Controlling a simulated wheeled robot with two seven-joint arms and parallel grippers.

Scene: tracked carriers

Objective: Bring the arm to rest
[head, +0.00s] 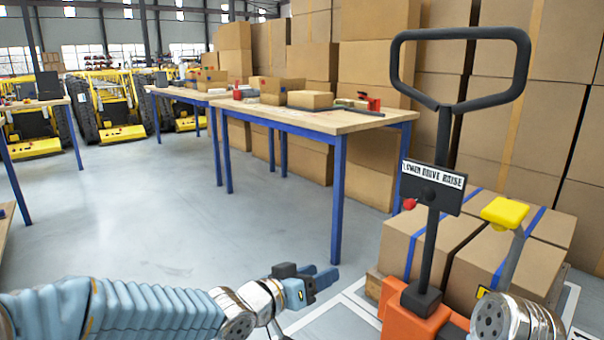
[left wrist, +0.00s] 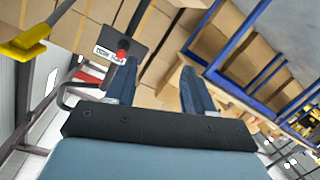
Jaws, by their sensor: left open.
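My left arm reaches in from the lower left of the head view. Its gripper (head: 322,281) points right, above the grey floor and left of the pallet jack's orange base (head: 415,318). The two blue fingers also show in the left wrist view (left wrist: 160,82); they are apart, with nothing between them. The pallet jack has a black loop handle (head: 443,105) and a sign plate (head: 432,187) with a red knob (head: 409,204). The plate also shows beyond the fingers in the left wrist view (left wrist: 118,50). My right gripper is not in view.
Strapped cartons (head: 500,255) sit on a pallet behind the jack. A yellow-topped lever (head: 505,212) stands at the right. A wooden table (head: 320,118) with blue legs stands beyond the gripper. Tall carton stacks line the back right. The floor (head: 140,215) at centre left is clear.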

